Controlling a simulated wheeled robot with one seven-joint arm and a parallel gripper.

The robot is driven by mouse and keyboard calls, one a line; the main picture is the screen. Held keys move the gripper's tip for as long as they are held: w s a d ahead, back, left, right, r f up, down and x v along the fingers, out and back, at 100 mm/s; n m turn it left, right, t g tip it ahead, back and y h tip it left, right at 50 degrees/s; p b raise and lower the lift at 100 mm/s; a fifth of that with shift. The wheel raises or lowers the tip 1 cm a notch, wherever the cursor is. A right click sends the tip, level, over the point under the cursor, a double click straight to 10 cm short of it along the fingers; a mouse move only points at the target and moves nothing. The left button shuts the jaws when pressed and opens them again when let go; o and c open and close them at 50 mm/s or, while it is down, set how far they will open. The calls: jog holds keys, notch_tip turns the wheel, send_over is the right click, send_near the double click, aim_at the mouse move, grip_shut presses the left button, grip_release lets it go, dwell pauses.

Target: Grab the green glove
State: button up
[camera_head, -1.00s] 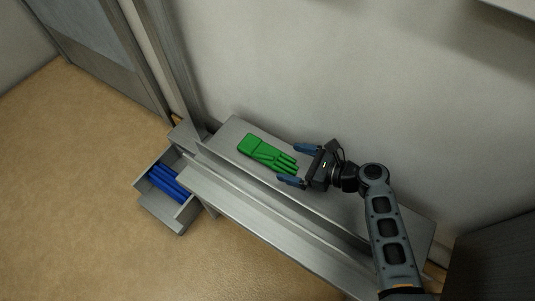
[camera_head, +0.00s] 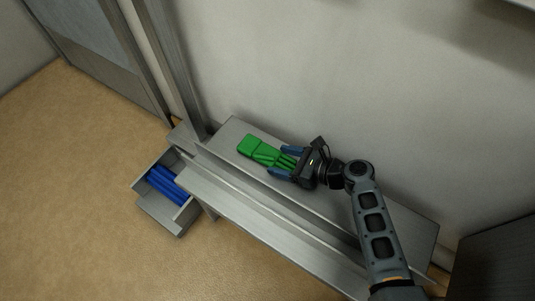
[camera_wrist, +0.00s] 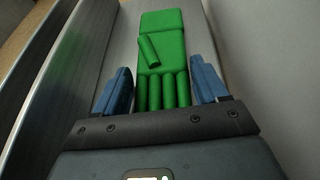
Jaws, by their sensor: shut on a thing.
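The green glove (camera_head: 262,151) lies flat on the grey metal shelf (camera_head: 345,226), its fingers pointing toward my gripper (camera_head: 283,161). In the wrist view the glove (camera_wrist: 162,45) runs away from me, with its fingers between my two blue fingertips (camera_wrist: 160,90). My gripper is shut on the glove at its finger end. The wrist view shows small gaps beside the glove's fingers, so the exact contact is hard to see. The glove's fingertips are partly hidden by the gripper body.
An open grey drawer (camera_head: 155,207) with blue objects (camera_head: 168,184) in it sits left of the shelf. A grey post (camera_head: 168,60) rises at the shelf's left end. A pale wall (camera_head: 330,70) stands behind the shelf. A dark block (camera_head: 500,262) is at the lower right.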

jog(key=shift+c, duration=0.8)
